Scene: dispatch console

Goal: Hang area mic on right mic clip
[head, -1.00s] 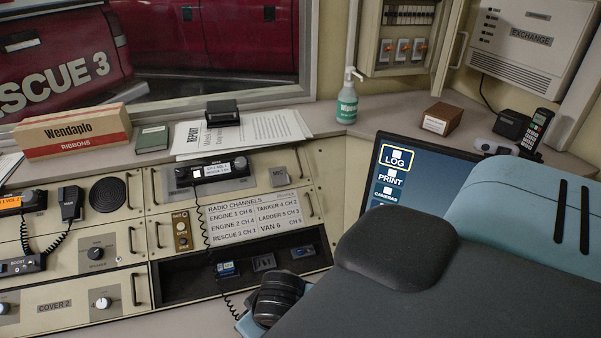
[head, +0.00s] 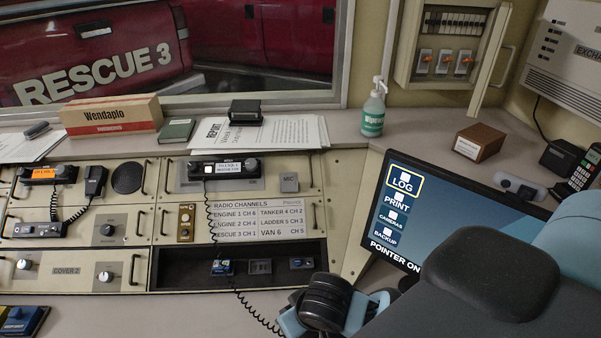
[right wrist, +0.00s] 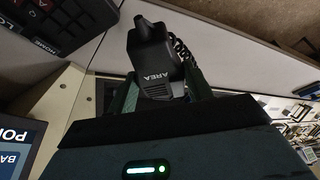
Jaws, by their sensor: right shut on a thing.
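The area mic (right wrist: 154,68) is black, labelled AREA, with a coiled cord behind it in the right wrist view. My right gripper (right wrist: 160,94) is shut on it. In the head view my right wrist (head: 326,302) is low at the bottom centre, over the desk in front of the console, and the mic is hidden there. The mic's coiled cord (head: 236,288) runs down from the radio (head: 223,168). The right mic clip, a small grey plate marked MIC (head: 289,183), is bare on the panel right of that radio, up from my gripper. My left gripper is not in view.
Another mic (head: 95,181) hangs on the left panel. A dark open recess (head: 185,268) lies below the channel label. The monitor (head: 460,205) stands to the right, close to my right arm. Papers (head: 285,131) and a soap bottle (head: 373,112) stand on the ledge above.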

